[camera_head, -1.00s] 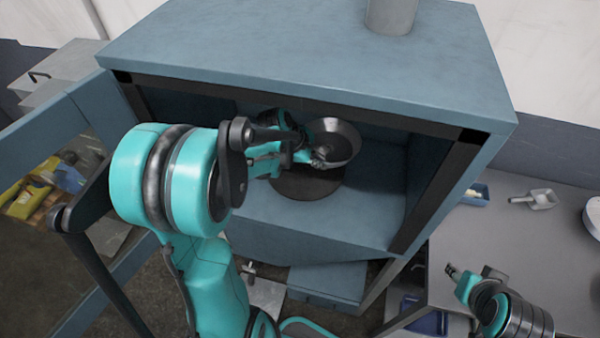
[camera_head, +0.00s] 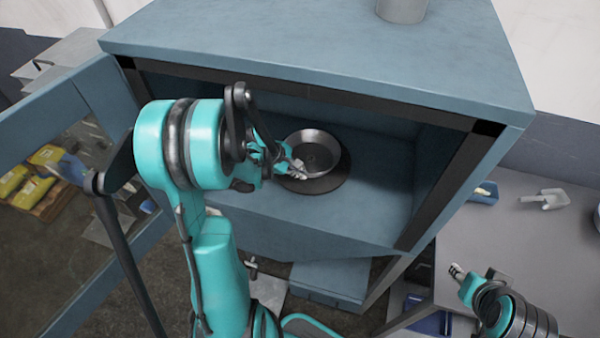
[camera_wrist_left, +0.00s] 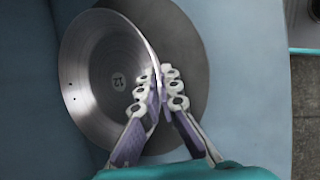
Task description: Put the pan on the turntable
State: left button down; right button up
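The round metal pan (camera_head: 318,146) is inside the blue cabinet, over the back part of the dark turntable (camera_head: 338,183). My left gripper (camera_head: 297,170) is at the pan's near left rim. In the left wrist view, its fingers (camera_wrist_left: 158,82) lie on both sides of the rim of the pan (camera_wrist_left: 92,75), pinching it. The pan looks tilted and off-centre over the turntable (camera_wrist_left: 190,60); I cannot tell whether they touch. My right gripper (camera_head: 457,271) is low at the right, away from the cabinet, too small to read.
The blue cabinet (camera_head: 300,50) has its door (camera_head: 60,105) open at the left. Its side walls and top edge frame the opening around my left arm. A grey table (camera_head: 510,225) at the right holds a metal scoop (camera_head: 545,199). The cabinet floor right of the turntable is clear.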

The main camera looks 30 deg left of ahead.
pick_arm(q)
jog(key=c, duration=2.1)
grip_release()
jog(key=shift+f, duration=0.1)
jog(key=o, duration=0.4)
